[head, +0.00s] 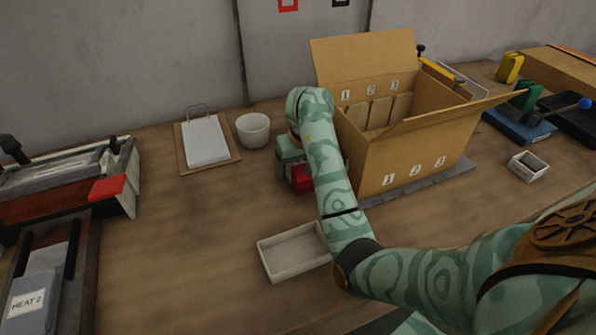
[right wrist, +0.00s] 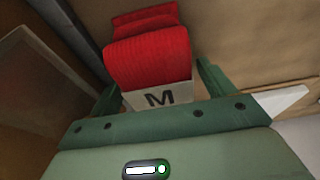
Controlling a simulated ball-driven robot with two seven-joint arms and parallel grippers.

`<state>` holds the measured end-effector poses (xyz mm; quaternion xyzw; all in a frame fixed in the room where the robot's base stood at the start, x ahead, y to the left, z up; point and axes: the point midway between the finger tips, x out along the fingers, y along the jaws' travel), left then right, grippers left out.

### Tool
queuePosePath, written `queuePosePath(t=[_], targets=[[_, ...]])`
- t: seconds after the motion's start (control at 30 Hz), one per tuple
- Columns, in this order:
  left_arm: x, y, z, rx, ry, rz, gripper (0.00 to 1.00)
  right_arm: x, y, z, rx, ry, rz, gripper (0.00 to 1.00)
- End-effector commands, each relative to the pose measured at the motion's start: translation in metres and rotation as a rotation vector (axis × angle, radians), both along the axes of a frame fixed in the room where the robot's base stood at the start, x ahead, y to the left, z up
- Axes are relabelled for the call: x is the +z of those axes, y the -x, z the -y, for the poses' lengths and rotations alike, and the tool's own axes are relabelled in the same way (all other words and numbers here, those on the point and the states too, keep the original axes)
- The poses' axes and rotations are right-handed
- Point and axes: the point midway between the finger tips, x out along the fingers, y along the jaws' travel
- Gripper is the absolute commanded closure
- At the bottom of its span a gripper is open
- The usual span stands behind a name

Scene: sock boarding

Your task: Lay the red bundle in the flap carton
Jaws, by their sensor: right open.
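The red bundle (head: 301,179) is a folded red knit sock with a white band marked M. In the head view it is low beside the carton's left side, partly hidden by my right arm. My right gripper (head: 291,166) is at the bundle. In the right wrist view the red bundle (right wrist: 148,55) lies between the open fingers of the right gripper (right wrist: 158,85); I cannot tell whether they touch it. The flap carton (head: 415,165) stands open on a grey base, flaps spread, with dividers inside and numbers 1, 2, 3. My left gripper is out of view.
A shallow pale tray (head: 293,252) lies in front of the bundle. A machine with a red part (head: 107,189) stands at left. A small white box (head: 528,166) is right of the carton.

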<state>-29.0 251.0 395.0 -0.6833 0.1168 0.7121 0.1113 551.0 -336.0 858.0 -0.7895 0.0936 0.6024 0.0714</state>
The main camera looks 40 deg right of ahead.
Motion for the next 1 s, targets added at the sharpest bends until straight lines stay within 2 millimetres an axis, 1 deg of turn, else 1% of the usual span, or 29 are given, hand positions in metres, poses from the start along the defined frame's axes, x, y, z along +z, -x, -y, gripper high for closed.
queuePosePath(t=[0.03,0.3,0.7,1.0], targets=[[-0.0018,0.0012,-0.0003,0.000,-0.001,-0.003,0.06,-0.0028,-0.0007,0.0003,0.001,0.001,0.000,0.18],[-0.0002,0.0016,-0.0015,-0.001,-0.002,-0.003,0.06,-0.0004,-0.0009,0.0000,0.000,0.000,0.003,0.18],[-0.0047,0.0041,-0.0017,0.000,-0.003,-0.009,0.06,-0.0056,-0.0010,-0.0002,0.000,0.000,0.002,0.18],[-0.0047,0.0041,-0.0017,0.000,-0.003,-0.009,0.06,-0.0054,-0.0008,0.0001,0.000,0.000,0.002,0.18]])
